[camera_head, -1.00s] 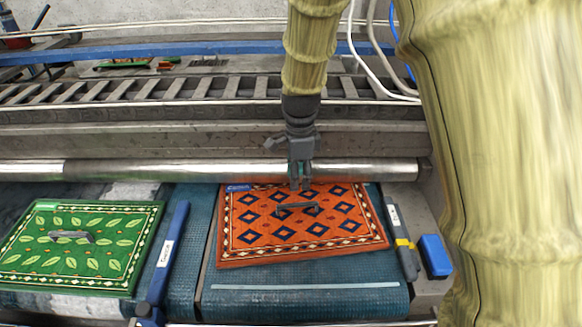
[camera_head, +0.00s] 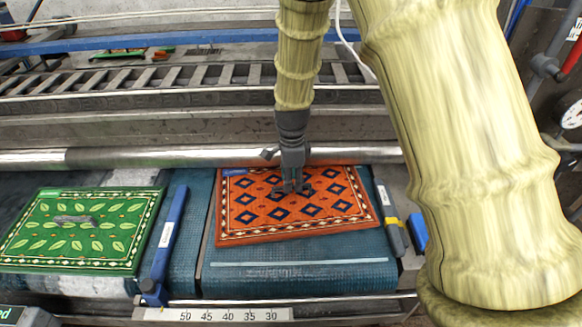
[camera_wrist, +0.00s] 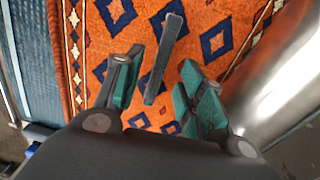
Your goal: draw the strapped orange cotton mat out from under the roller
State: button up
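The orange mat (camera_head: 253,226) with blue diamonds lies flat on a blue belt, its back edge at the metal roller (camera_head: 355,155). A dark strap stands across its middle, seen in the wrist view (camera_wrist: 165,60). My gripper (camera_head: 292,188) points down at the strap and hides much of it in the head view. In the wrist view my gripper (camera_wrist: 160,82) is open, with teal-padded fingers on either side of the strap and gaps to both. Whether the fingertips reach below the strap's top is unclear.
A green leaf-patterned mat (camera_head: 75,240) with its own strap lies to the left. A blue labelled bar (camera_head: 166,240) lies between the mats. A grey-and-yellow bar (camera_head: 391,222) and a blue block (camera_head: 419,233) are at the right. The belt in front is clear.

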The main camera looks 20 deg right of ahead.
jog(key=shift+w+f, duration=0.1)
jog(key=shift+f, duration=0.5)
jog(key=shift+s+f+p, duration=0.2)
jog(key=shift+f+p, duration=0.1)
jog(key=shift+f, duration=0.45)
jog(key=shift+w+f, duration=0.1)
jog(key=shift+f, duration=0.25)
jog(key=shift+r, duration=0.1)
grip_shut()
